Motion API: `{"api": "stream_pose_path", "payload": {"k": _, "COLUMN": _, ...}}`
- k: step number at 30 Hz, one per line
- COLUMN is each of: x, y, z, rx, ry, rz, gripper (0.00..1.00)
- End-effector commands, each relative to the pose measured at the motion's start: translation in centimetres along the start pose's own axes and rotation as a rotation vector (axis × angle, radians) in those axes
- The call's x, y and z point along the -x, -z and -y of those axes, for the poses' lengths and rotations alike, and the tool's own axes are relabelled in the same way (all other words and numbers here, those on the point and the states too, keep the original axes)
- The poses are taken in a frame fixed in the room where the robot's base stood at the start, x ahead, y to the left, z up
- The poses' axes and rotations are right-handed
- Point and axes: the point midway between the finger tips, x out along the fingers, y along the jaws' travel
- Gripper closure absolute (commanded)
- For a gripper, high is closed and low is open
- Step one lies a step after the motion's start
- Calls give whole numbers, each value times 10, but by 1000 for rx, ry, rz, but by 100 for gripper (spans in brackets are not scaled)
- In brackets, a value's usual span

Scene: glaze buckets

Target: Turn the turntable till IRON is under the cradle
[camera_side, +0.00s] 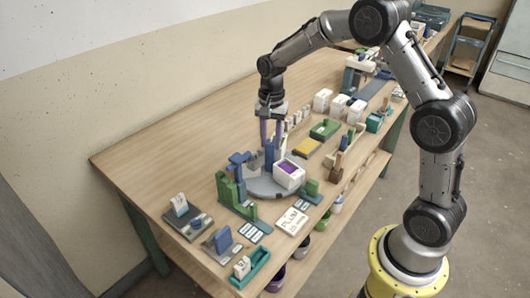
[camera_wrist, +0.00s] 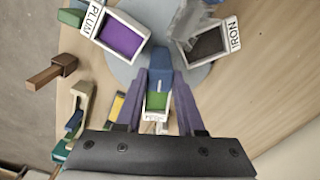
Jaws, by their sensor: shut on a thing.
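The grey round turntable (camera_side: 260,188) carries glaze buckets. The PLUM bucket, white with purple glaze (camera_side: 289,175), stands at its front right in the side view and at the upper left of the wrist view (camera_wrist: 122,38). The IRON bucket (camera_wrist: 208,42), with dark glaze, is at the upper right of the wrist view. A bucket with green inside (camera_wrist: 156,101) shows between my fingers, its label partly hidden. My gripper (camera_side: 271,143) points down, shut on a blue upright post (camera_wrist: 160,62). A blue and green stand (camera_side: 232,190), possibly the cradle's, is at the turntable's left.
A lettered PLUM card (camera_side: 292,221) lies in front of the turntable. Small fixtures (camera_side: 188,217) and a green tray (camera_side: 251,268) occupy the table's near end. White boxes (camera_side: 322,99) and a yellow block (camera_side: 307,147) stand farther back. The table's left strip is bare.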

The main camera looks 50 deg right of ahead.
Motion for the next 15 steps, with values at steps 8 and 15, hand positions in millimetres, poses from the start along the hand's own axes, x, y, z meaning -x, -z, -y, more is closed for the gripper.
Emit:
{"api": "stream_pose_path", "payload": {"k": 8, "x": 2, "y": 0, "z": 0, "rx": 76, "ry": 2, "rz": -1, "gripper": 100}}
{"api": "stream_pose_path", "payload": {"k": 15, "x": 2, "y": 0, "z": 0, "rx": 375, "ry": 2, "rz": -1, "gripper": 100}}
